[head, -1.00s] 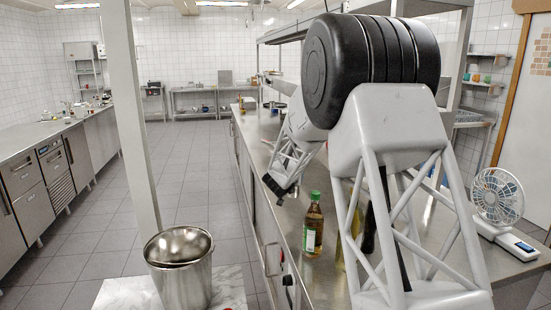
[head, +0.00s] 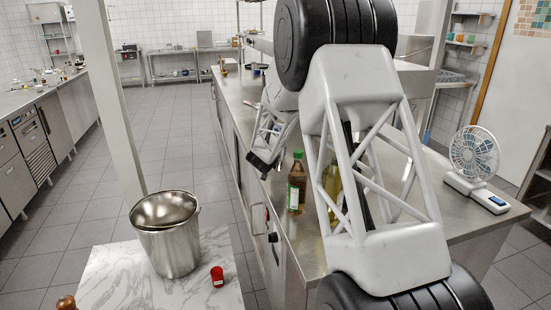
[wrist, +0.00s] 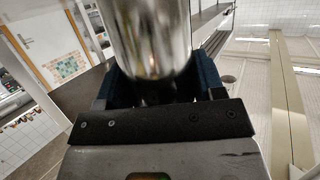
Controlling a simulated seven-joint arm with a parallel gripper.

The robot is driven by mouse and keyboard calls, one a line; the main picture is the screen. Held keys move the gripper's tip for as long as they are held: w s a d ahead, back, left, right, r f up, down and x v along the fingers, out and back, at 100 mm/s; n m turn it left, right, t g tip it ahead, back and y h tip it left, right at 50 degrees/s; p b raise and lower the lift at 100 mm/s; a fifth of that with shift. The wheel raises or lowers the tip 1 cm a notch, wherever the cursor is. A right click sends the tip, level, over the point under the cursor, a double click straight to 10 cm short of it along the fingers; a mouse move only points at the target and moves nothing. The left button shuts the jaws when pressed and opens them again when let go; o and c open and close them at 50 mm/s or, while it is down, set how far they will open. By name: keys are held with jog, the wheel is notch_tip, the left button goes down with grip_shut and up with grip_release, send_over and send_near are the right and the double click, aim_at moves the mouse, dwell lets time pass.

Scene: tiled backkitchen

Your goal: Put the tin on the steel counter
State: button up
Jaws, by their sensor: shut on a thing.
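In the wrist view my gripper (wrist: 160,88) is shut on a shiny metal cylinder, the tin (wrist: 152,40). The tin stands out between the two dark blue fingers, and its far end runs out of the top of the picture. In the head view the dark end of my arm is over the near left edge of the steel counter (head: 465,220), behind a bottle. The fingers and the tin cannot be made out there.
On the counter stand a brown bottle with a green cap (head: 297,185), a yellowish bottle (head: 332,180) partly behind my arm, and a fan (head: 474,155). The counter's right part is fairly clear.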

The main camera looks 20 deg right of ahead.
jog(key=shift+f, duration=1.65)
jog(key=shift+f, duration=0.1)
jog(key=o, duration=1.2)
jog(key=shift+c, duration=0.2)
jog(key=v, duration=1.2)
jog(key=shift+r, duration=0.2)
